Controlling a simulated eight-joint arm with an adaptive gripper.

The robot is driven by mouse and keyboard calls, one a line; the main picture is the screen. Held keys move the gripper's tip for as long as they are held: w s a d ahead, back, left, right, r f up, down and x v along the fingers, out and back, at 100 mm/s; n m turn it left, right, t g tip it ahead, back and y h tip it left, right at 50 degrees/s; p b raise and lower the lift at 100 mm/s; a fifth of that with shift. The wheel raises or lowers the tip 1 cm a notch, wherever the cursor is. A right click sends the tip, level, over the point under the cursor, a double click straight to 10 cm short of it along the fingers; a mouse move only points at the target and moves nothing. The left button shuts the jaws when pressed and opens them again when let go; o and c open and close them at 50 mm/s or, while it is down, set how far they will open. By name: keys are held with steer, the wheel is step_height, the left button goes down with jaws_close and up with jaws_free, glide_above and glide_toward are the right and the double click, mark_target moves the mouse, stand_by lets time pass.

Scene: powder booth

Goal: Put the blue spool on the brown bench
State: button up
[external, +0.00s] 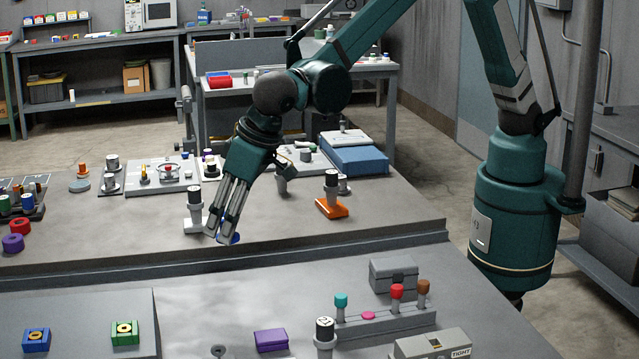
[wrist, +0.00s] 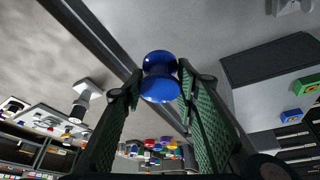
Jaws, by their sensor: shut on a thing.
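The blue spool (wrist: 160,78) is held between the two fingertips of my gripper (wrist: 157,88) in the wrist view. In the external view only a small blue part of the spool (external: 235,238) shows beside the tips of my gripper (external: 224,236), which point down. The fingers hide the rest. The grey-brown bench (external: 380,210) spans the middle of the external view. The spool appears over its front part, close to the dark front edge. Whether it touches the surface I cannot tell.
A lower grey bench (external: 200,310) in front holds blocks and knobs.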

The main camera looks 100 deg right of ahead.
steer(key=shift+f, duration=2.35)
steer(key=shift+f, duration=3.1)
steer(key=shift+f, duration=0.1)
steer(key=shift+f+b, duration=0.4)
steer(key=shift+f, duration=1.4)
steer(key=shift+f, duration=0.15)
steer(key=o, duration=1)
steer(key=shift+c, duration=0.2)
steer(key=shift+r, duration=0.2)
